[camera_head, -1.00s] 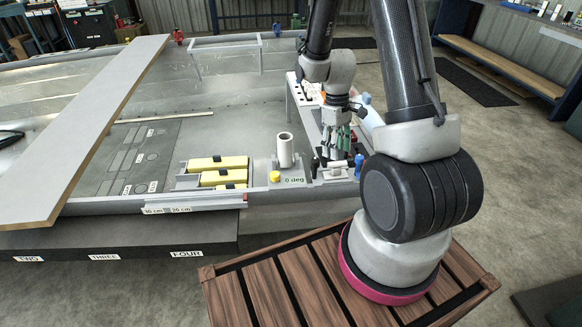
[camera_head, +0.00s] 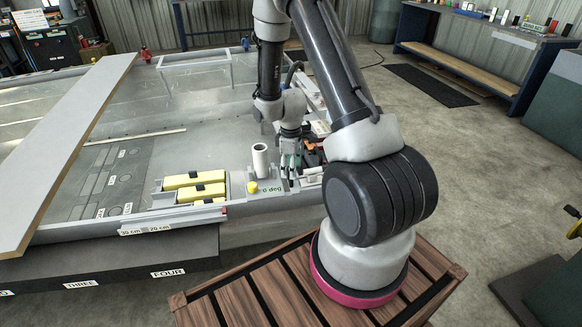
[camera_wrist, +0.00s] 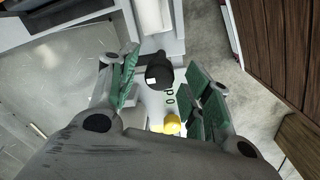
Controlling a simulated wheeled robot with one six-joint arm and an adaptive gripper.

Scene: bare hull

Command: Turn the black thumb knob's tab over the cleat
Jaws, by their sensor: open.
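The black thumb knob (camera_wrist: 160,76) shows in the wrist view between my gripper's green fingers, with a small white patch on its left side. My gripper (camera_wrist: 164,66) is open, one finger to each side of the knob; I cannot tell whether either touches it. In the head view my gripper (camera_head: 289,160) points down at the hull's near edge, right of the white cylinder, and I cannot make out the knob there. I cannot make out the cleat or the direction of the knob's tab in either view.
A yellow cap (camera_head: 252,187) and an upright white cylinder (camera_head: 260,160) stand close to my gripper. The "0 deg" label (camera_head: 270,189) is beside the cap. Yellow blocks (camera_head: 195,185) lie in a tray to the left. A long plank (camera_head: 70,140) crosses the hull.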

